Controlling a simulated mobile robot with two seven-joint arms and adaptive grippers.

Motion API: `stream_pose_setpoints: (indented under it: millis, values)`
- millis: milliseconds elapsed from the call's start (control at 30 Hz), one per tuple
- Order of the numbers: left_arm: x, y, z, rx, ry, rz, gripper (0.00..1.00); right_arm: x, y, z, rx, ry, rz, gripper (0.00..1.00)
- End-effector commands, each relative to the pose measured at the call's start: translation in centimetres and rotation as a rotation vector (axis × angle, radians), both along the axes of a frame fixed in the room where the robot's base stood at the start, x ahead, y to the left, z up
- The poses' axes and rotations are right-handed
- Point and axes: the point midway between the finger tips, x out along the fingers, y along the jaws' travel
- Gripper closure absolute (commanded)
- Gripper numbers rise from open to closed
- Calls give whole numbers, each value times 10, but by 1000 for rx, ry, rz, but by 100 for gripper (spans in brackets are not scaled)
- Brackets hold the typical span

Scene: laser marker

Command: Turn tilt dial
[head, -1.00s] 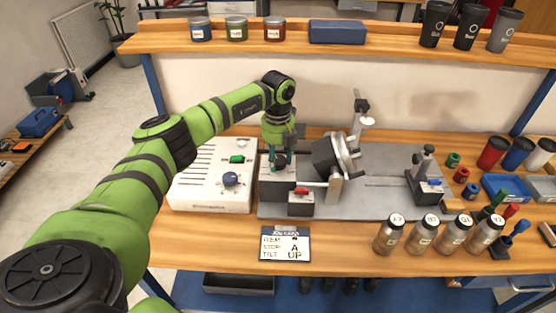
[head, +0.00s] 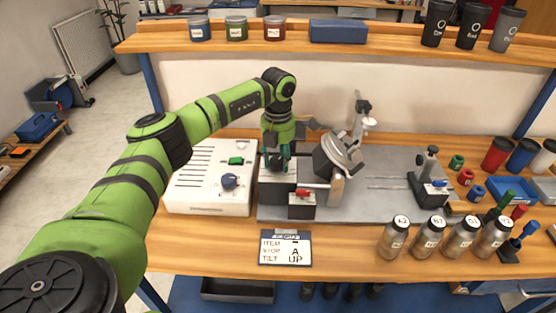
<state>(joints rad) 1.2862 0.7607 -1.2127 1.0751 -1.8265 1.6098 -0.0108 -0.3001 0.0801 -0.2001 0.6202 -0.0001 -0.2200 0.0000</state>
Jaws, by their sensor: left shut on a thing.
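My left gripper (head: 279,163) points down at the top of a grey block (head: 275,194) at the left of the fixture plate. It is shut on a small part there, likely the tilt dial, which the fingers mostly hide. Right of it stands the tilting holder (head: 338,154), a dark body with a silver disc, leaning. A card (head: 285,248) on the bench front reads ITEM, STOP A, TILT UP. My right gripper is not in view.
A white control box (head: 207,189) with a blue knob (head: 230,181) and green switch is left of the block. Several steel bottles (head: 428,234) stand front right. A shelf (head: 270,39) runs behind.

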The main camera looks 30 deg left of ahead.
Motion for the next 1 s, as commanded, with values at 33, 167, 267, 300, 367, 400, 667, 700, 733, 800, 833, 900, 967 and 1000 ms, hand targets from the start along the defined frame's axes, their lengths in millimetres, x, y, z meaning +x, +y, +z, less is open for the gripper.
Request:
stream_pose_setpoints:
  millis: [33, 167, 267, 300, 367, 400, 667, 700, 733, 800, 833, 900, 967, 1000]
  values:
    - [-1, 0, -3, 1, 5, -45, 86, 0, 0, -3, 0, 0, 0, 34]
    - [-1, 0, -3, 2, 5, -169, 86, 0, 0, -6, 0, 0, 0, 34]
    - [-1, 0, -3, 1, 5, -264, 86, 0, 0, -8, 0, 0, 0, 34]
    - [-1, 0, -3, 1, 5, -302, 86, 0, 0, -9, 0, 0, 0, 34]
    - [-1, 0, -3, 1, 5, -359, 86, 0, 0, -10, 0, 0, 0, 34]
    - [-1, 0, -3, 0, 5, -397, 86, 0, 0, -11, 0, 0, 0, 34]
    - [-1, -1, -3, 0, 5, -644, 86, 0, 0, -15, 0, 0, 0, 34]
    - [-1, -1, -3, 0, 5, -682, 86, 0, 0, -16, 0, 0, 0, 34]
    - [-1, -1, -3, 0, 5, -709, 86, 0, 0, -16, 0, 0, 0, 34]
    - [-1, -1, -3, 0, 5, -772, 86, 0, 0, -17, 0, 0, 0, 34]
    - [-1, -1, -3, 0, 5, -798, 86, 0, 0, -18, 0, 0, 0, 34]
    - [-1, -1, -3, -1, 6, -856, 86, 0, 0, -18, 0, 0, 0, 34]
    - [-1, -1, -3, -1, 6, -903, 86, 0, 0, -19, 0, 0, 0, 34]
    - [-1, -1, -3, -1, 6, -933, 86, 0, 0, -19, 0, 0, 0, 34]
